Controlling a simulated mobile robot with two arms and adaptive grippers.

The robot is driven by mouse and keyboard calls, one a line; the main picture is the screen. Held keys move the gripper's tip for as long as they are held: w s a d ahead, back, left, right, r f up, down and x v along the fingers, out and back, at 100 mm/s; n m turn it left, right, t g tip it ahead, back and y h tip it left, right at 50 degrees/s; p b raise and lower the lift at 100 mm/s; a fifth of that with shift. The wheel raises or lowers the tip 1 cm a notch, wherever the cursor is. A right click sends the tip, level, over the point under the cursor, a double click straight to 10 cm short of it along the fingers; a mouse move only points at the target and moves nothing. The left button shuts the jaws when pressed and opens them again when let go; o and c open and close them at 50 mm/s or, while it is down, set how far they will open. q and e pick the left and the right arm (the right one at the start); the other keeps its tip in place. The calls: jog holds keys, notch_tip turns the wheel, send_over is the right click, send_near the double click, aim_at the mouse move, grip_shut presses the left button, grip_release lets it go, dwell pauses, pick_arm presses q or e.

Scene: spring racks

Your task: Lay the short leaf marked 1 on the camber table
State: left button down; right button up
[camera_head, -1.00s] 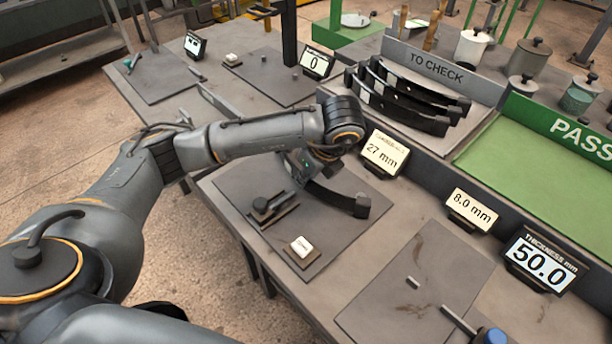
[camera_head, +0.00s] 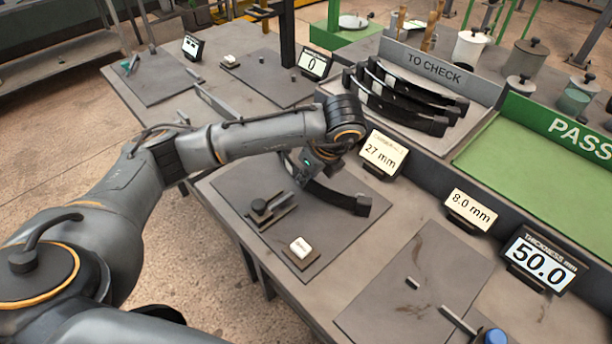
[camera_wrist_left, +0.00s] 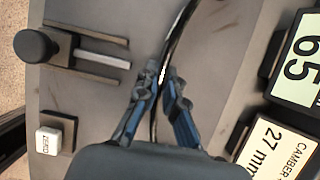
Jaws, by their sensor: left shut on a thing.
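My left gripper (camera_head: 304,176) is shut on a dark curved leaf (camera_head: 340,197) over the camber table (camera_head: 318,238), a flat grey plate. The leaf's thicker right end shows in the head view; its other end is hidden behind my gripper. In the left wrist view, my fingers (camera_wrist_left: 162,78) close on the thin dark leaf (camera_wrist_left: 177,32), which runs up out of the picture. No number is readable on it. Whether the leaf touches the plate I cannot tell. My right gripper is not in view.
The camber table carries a black-knobbed slide (camera_head: 262,208) and a white button (camera_head: 300,247). The camber display (camera_head: 383,152) reads 27 mm. Several dark leaves (camera_head: 400,98) lie in the TO CHECK tray (camera_head: 474,119). The green PASS tray (camera_head: 510,160) looks empty.

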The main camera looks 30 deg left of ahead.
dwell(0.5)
pick_arm(q)
jog(key=c, duration=1.6)
grip_release()
jog(key=o, duration=0.7)
jog(key=shift+f, duration=0.2)
jog(key=shift+r, duration=0.2)
jog(key=shift+r+p, duration=0.8)
jog(key=shift+r, duration=0.7)
notch_tip(320, 180, up, 5)
jog(key=p, duration=0.4)
jog(key=shift+f, duration=0.2)
